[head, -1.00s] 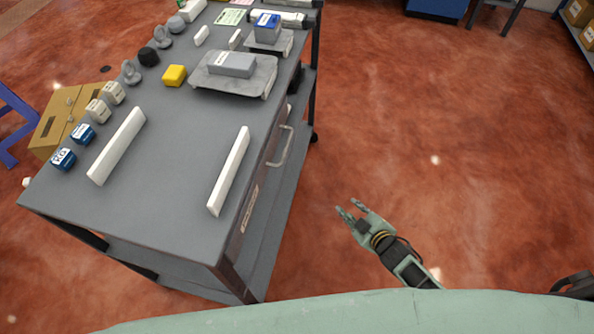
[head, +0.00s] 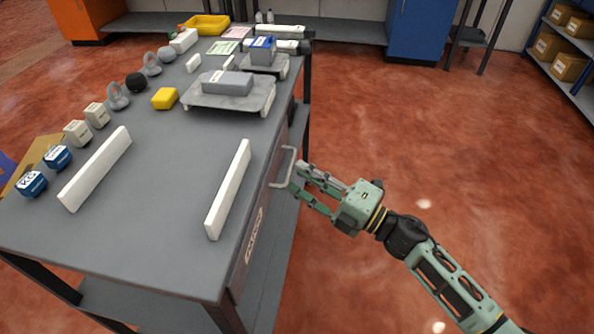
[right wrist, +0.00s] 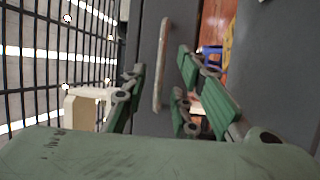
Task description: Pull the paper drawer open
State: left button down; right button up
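The paper drawer's front (head: 262,208) is in the side of the grey workbench (head: 150,225) and looks shut. It carries a small label and a pale bar handle (head: 285,166). My right gripper (head: 297,177) is open, with its green fingertips right beside the handle on the aisle side. In the right wrist view the handle (right wrist: 162,64) runs lengthwise between the spread fingers (right wrist: 160,88), with gaps on both sides. I cannot tell whether any fingertip touches it. My left gripper is not in view.
On the bench top are two white bars (head: 230,190), a grey tray (head: 262,106) with a grey block, a yellow block (head: 165,98) and several small weights. The red floor (head: 400,140) right of the bench is clear. Shelves with boxes stand at the far right.

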jog(key=x, duration=0.2)
jog(key=shift+w+a, duration=0.15)
jog(key=shift+a, duration=0.1)
grip_shut()
dwell(0.5)
